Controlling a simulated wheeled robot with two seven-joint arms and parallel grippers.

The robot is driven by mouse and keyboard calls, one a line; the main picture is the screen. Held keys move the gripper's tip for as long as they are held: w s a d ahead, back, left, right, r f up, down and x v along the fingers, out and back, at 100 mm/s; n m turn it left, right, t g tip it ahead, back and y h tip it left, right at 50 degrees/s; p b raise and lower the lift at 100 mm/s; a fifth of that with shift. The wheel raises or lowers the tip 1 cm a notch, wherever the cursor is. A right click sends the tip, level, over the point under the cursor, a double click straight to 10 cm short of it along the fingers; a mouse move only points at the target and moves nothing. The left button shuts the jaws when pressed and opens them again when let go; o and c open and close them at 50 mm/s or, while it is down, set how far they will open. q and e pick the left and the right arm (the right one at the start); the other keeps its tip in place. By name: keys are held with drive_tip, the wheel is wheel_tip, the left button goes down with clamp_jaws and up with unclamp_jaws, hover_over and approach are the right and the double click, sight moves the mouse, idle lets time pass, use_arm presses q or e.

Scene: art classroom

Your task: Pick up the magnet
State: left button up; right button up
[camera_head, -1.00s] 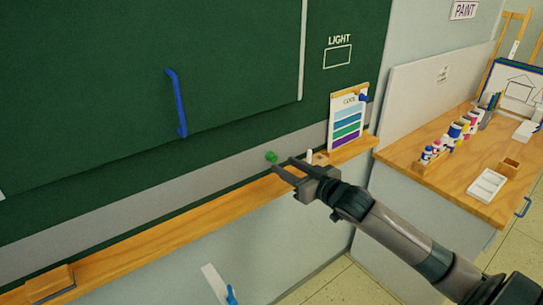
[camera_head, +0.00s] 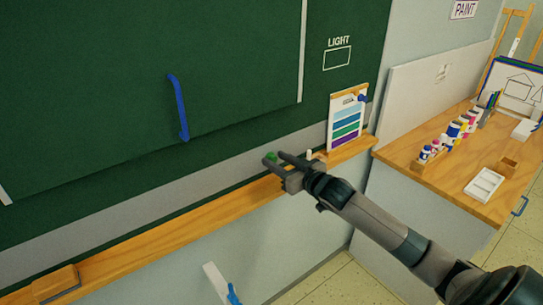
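A small green magnet (camera_head: 271,157) is on the grey strip below the green board, just above the wooden ledge. My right gripper (camera_head: 274,158) reaches in from the lower right. Its two dark fingers are apart, with the magnet at their tips and seemingly between them. I cannot tell whether either finger touches it. My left gripper is not in view.
The wooden ledge (camera_head: 190,222) runs under the board, with a block (camera_head: 56,283) at its left end. A colour card (camera_head: 346,122) stands on its right part. A blue handle (camera_head: 178,108) sticks out from the board. Paint bottles (camera_head: 453,133) stand on the right counter (camera_head: 437,178).

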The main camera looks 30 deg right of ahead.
drive_tip(key=shift+c, duration=0.6)
drive_tip(key=c, duration=0.8)
